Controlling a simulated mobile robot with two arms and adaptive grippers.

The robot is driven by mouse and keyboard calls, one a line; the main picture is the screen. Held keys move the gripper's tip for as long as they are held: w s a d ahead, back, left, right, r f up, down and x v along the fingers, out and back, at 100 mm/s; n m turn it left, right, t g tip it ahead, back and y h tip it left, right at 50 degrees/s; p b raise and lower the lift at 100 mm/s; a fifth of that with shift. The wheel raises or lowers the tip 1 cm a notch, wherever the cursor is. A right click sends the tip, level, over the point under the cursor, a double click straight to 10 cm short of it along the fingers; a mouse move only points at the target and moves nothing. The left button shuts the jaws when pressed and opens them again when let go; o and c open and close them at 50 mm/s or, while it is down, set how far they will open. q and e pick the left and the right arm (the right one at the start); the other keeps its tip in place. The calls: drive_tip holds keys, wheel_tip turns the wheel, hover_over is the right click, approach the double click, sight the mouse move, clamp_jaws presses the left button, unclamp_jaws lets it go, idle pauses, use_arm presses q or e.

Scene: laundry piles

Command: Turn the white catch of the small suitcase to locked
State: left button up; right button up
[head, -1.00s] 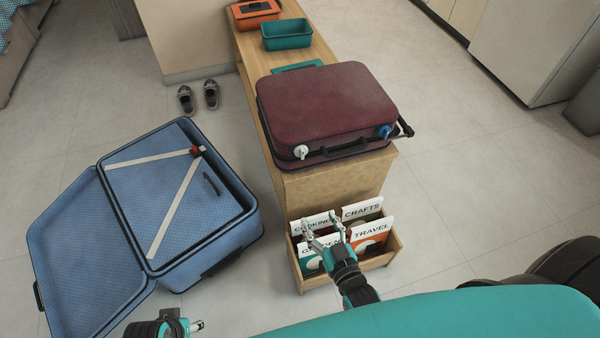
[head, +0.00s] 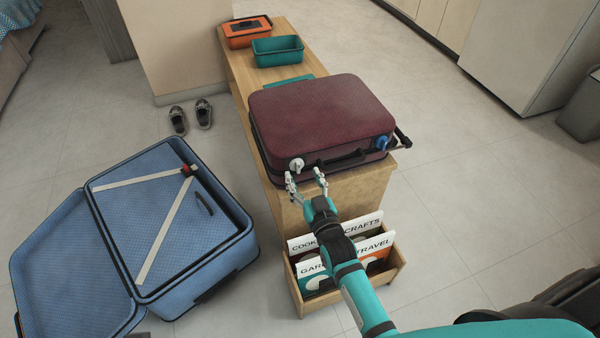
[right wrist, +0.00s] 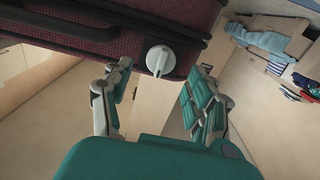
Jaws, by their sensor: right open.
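The small suitcase (head: 320,118) is maroon and lies closed on a wooden bench. Its white catch (head: 297,164) is a round knob at the front left. A blue catch (head: 381,143) is at the front right. My left gripper is not in view.
The wooden bench (head: 235,78) also carries a teal bin (head: 278,51) and an orange box (head: 248,31). A file rack (head: 392,272) stands below the suitcase, under my right arm. An open blue suitcase (head: 165,225) lies on the floor at left.

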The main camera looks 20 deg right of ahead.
sight(299, 168)
drive_tip(key=shift+w+a, duration=0.1)
drive_tip(key=shift+w, duration=1.5)
drive_tip(key=c, duration=1.1)
